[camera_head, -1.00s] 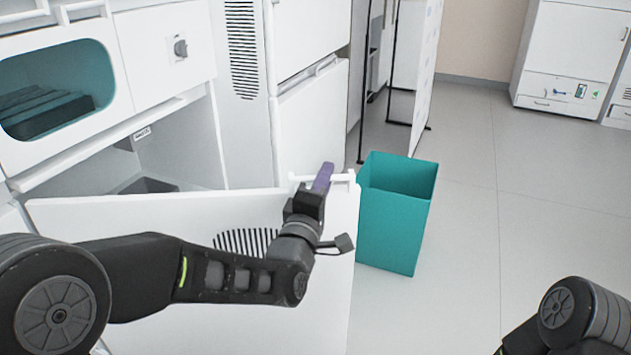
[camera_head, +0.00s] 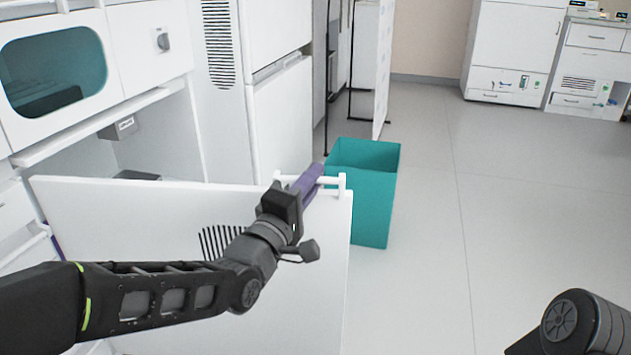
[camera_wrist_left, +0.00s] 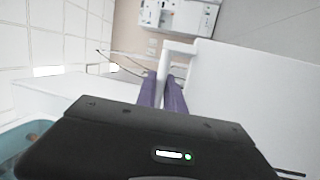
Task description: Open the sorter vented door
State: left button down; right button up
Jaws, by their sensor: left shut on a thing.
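The white vented door (camera_head: 130,225) stands swung out from the sorter (camera_head: 160,140), with an open cavity behind it. Its slotted vent (camera_head: 222,242) is partly covered by my left arm. A white bar handle (camera_head: 335,182) sits at the door's top right corner. My left gripper (camera_head: 308,182) has purple fingers and is shut on this handle. In the left wrist view the two purple fingers (camera_wrist_left: 168,92) lie either side of the white handle (camera_wrist_left: 178,48). For my right arm, only a dark link shows at the bottom right; its gripper is out of view.
A teal open bin (camera_head: 372,205) stands on the floor just behind the door's handle end. White cabinets (camera_head: 515,50) stand at the far right. The grey floor (camera_head: 440,240) to the right is clear.

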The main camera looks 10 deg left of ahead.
pick_arm(q)
jog(key=c, duration=1.7)
grip_release()
jog(key=shift+c, duration=0.2)
jog(key=p+v, duration=0.1)
jog(key=v, duration=0.6)
jog(key=shift+s+a, duration=0.15)
jog(key=shift+s, duration=0.2)
jog(key=shift+f, duration=0.1)
